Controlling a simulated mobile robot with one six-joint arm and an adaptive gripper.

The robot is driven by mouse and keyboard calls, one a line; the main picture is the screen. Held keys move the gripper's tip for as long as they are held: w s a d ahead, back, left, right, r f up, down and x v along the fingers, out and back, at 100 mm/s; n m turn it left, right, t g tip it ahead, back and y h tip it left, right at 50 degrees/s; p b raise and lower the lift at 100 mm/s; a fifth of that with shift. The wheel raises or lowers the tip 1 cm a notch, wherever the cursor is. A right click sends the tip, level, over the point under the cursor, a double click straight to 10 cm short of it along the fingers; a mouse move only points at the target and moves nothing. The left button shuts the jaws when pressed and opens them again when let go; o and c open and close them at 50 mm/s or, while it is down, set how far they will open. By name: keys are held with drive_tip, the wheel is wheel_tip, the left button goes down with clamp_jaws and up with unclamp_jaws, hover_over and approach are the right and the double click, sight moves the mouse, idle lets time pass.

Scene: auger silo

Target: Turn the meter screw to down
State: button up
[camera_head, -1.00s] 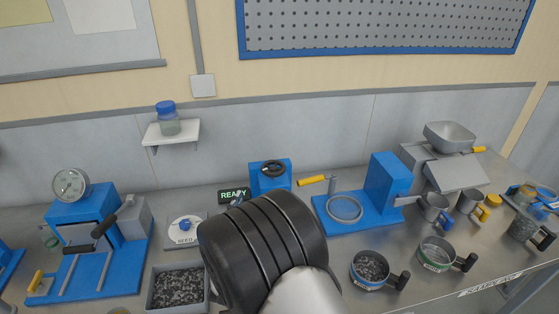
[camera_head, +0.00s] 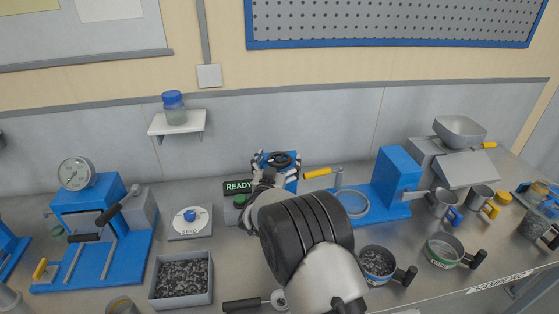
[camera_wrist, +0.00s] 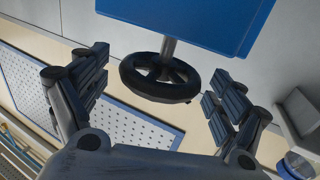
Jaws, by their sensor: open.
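A black handwheel (camera_head: 280,160) with spokes sits on a blue block (camera_head: 292,183) at the back of the bench. No label shows which part is the meter screw; this wheel is the turning part my gripper faces. In the wrist view the wheel (camera_wrist: 160,80) is on a short grey shaft from the blue block (camera_wrist: 190,20). My gripper (camera_wrist: 160,85) is open, with one finger on each side of the wheel and a visible gap at both sides. In the head view my gripper (camera_head: 270,172) is partly hidden by my own arm.
A green READY display (camera_head: 237,187) stands just left of the wheel. A blue stand with a ring (camera_head: 352,203) and a yellow-handled lever (camera_head: 317,173) are close on the right. A seed dial (camera_head: 190,220) and a grey tray (camera_head: 182,297) are left.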

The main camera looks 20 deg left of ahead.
drive_tip(key=shift+w, duration=0.55)
drive_tip(key=shift+c, duration=0.6)
drive_tip(key=c, duration=1)
